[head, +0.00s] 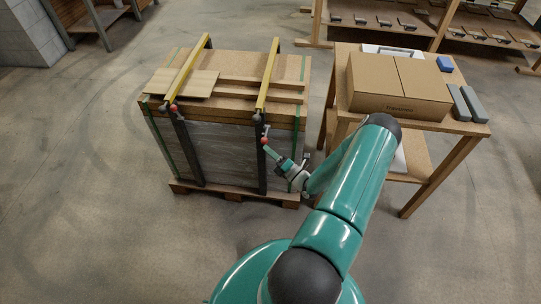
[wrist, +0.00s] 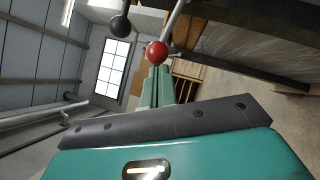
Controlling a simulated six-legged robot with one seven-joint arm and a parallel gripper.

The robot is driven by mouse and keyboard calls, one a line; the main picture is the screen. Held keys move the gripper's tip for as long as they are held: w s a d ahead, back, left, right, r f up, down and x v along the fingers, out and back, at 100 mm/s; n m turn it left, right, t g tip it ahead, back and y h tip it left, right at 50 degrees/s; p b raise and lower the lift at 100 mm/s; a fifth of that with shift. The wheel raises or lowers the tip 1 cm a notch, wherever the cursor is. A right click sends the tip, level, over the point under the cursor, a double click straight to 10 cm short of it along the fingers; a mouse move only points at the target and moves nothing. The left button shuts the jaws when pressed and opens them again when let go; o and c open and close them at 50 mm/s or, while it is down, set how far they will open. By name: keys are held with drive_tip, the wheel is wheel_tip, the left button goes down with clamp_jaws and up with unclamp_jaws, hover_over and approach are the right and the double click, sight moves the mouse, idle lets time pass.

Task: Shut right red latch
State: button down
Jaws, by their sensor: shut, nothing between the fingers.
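The right red latch shows as a red ball (head: 264,140) on a short lever at the front end of the right yellow bar (head: 268,75). It hangs below a grey knob (head: 257,117), against the front of the stack. In the wrist view the red ball (wrist: 157,53) sits on a grey rod, just past my fingertips. My gripper (head: 267,150) is shut and empty, its tips right at the ball; I cannot tell whether they touch. The left latch's red ball (head: 173,108) sits higher, close to the left yellow bar (head: 188,67).
The bars cross a strapped board stack (head: 220,115) on a pallet (head: 232,193). Floor at left is clear.

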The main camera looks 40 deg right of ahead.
drive_tip(key=shift+r, duration=0.1)
drive_tip(key=shift+r+m, duration=0.25)
drive_tip(key=shift+m, duration=0.15)
drive_tip(key=shift+r+g, duration=0.3)
drive_tip(key=w+d+r+m+g, duration=0.2)
drive_tip(key=d+r+m+g, duration=0.1)
drive_tip(key=r+m, duration=0.4)
drive_tip(key=shift+w+d+r+g+h, duration=0.35)
drive_tip(key=shift+w+r+g+h, duration=0.05)
drive_tip(key=shift+r+g, duration=0.45)
